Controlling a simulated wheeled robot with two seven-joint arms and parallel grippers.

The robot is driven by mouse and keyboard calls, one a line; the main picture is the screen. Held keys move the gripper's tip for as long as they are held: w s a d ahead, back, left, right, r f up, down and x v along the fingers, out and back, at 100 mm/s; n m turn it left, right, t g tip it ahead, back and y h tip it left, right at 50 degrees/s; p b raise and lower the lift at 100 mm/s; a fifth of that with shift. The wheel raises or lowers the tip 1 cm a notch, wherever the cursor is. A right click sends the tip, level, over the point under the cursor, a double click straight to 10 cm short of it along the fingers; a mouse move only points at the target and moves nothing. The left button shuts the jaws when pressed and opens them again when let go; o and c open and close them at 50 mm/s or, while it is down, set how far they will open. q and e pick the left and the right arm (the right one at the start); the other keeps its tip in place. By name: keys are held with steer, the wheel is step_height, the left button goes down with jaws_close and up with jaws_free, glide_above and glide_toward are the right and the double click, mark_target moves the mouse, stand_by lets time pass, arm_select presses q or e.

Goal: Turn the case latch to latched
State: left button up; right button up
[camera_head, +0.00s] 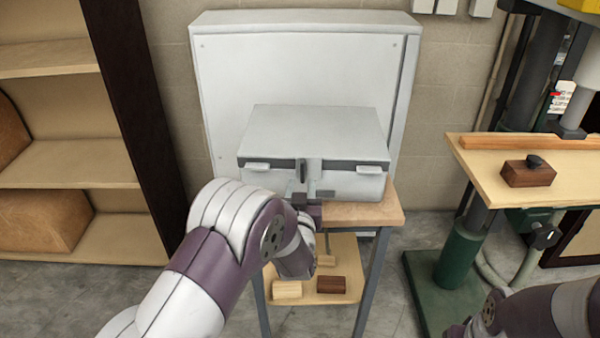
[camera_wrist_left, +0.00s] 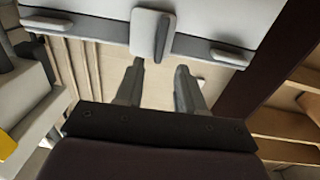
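The pale grey case (camera_head: 315,135) sits closed on a small wooden-topped stand. The case latch (camera_head: 302,170) is a dark upright handle at the middle of the front; the wrist view shows it as a dark bar on a light plate (camera_wrist_left: 150,35). My left gripper (camera_head: 308,192) is just in front of and below the latch. In the wrist view its two fingers (camera_wrist_left: 160,68) are apart with nothing between them, their tips close to the latch plate. Whether they touch it cannot be told. My right arm shows at the lower right, but its gripper is not visible.
The stand's top (camera_head: 365,213) has bare wood right of the case. Its lower shelf holds small blocks (camera_head: 331,284). A grey cabinet (camera_head: 300,60) stands behind, wooden shelving (camera_head: 70,175) at left, and a work table (camera_head: 490,180) with a brown block at right.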

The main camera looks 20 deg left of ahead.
mark_target(303, 170)
arm_select(q)
steer(key=x, duration=0.6)
steer(key=shift+s, duration=0.1)
jaws_close()
steer(key=shift+f, duration=0.1)
